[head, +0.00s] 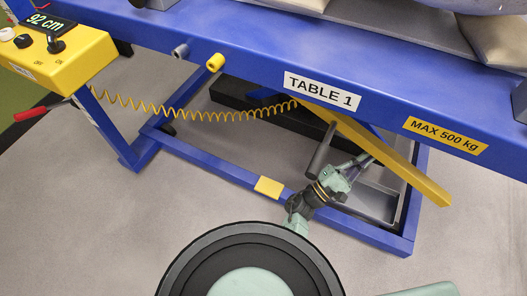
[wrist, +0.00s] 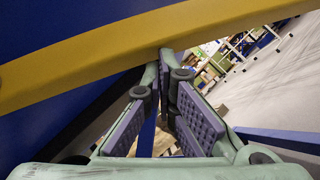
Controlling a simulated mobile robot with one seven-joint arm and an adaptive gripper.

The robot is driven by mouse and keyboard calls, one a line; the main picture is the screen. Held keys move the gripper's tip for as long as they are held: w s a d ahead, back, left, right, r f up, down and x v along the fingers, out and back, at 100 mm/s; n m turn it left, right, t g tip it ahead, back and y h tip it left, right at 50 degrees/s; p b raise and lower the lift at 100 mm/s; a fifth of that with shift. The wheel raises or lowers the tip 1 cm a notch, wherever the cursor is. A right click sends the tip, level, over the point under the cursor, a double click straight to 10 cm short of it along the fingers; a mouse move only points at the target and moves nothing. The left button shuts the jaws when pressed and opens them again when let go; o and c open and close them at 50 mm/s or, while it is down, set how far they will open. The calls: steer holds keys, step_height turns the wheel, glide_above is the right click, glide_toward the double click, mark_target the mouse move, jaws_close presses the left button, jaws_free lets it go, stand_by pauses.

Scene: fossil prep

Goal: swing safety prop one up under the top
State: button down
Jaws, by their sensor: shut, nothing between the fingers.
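A long yellow bar (head: 395,165), which looks like the safety prop, slants under the blue table top (head: 250,58) marked TABLE 1, down to the right. Its lower right end overhangs the blue base frame. My gripper (head: 364,161) is low under the table, just below and left of the bar. In the wrist view the bar (wrist: 100,62) crosses above my gripper (wrist: 166,60), whose fingertips meet with nothing between them. The tips are close to the bar's lower edge; I cannot tell whether they touch. The bar's upper end is hidden behind the table's side.
A blue base frame (head: 225,160) with a yellow patch (head: 268,187) lies on the grey floor. A dark cylinder (head: 321,150) and a coiled yellow cable (head: 185,110) are under the table. A yellow control box (head: 60,65) reading 92 cm is at left. The floor at lower left is clear.

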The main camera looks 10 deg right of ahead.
steer(key=s+d+r, duration=0.1)
steer(key=r, duration=0.3)
steer(key=d+r+n+t+p, duration=0.1)
steer(key=r, duration=0.3)
steer(key=s+d+r+n+p, duration=0.1)
steer(key=d+r, duration=0.1)
steer(key=r, duration=0.3)
steer(key=shift+s+t, duration=0.3)
steer(key=shift+s, duration=0.05)
steer(key=shift+r+p, duration=0.4)
steer(key=shift+r, duration=0.3)
